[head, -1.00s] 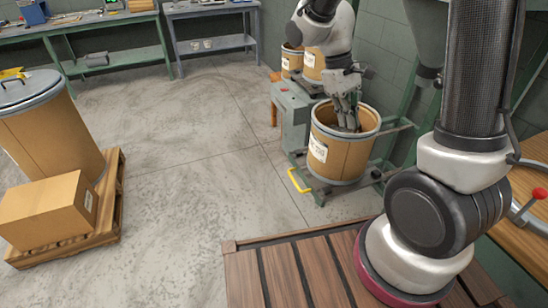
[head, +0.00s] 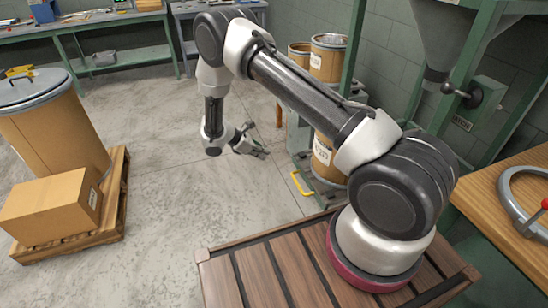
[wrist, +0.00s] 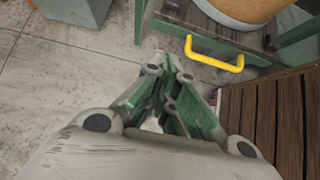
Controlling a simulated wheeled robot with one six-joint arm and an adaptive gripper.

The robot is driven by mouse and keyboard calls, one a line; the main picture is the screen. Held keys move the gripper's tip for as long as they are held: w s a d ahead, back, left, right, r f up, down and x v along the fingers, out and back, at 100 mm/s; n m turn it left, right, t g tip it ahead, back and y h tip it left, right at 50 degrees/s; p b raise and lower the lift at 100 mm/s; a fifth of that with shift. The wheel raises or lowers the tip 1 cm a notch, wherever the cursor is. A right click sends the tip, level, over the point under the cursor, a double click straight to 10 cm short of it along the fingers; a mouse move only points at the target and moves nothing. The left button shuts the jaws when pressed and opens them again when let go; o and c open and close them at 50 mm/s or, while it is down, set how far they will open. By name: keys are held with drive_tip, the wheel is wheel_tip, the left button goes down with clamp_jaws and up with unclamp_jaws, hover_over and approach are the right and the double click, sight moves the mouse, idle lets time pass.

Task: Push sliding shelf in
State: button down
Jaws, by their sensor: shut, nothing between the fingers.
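The sliding shelf (head: 325,198) is a green metal frame with a yellow handle (head: 303,184) on its front. A tan drum (head: 325,160) stands on it, largely hidden behind my arm in the head view. In the wrist view the shelf's green edge (wrist: 168,30), the yellow handle (wrist: 215,62) and the drum's base (wrist: 238,10) show at the top. My gripper (head: 262,153) is shut and empty, over the floor to the left of the handle and apart from it. Its green-padded fingers (wrist: 171,72) point toward the shelf front in the wrist view.
A slatted wooden platform (head: 262,277) lies under my base, close to the shelf front. A pallet (head: 112,200) with a box (head: 50,212) and lidded drum (head: 55,125) stands left. More drums (head: 328,58) stand behind the shelf. The middle floor is clear.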

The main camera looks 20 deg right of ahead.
drive_tip(key=shift+d+r+x, duration=0.35)
drive_tip(key=shift+x, duration=1.7)
drive_tip(key=shift+d+r+x, duration=0.3)
drive_tip(key=shift+x, duration=1.75)
drive_tip(key=shift+d+r+x, duration=0.35)
drive_tip(key=shift+x, duration=1.75)
drive_tip(key=d, duration=3.6)
drive_tip(key=shift+d, duration=0.35)
drive_tip(key=shift+s, duration=0.15)
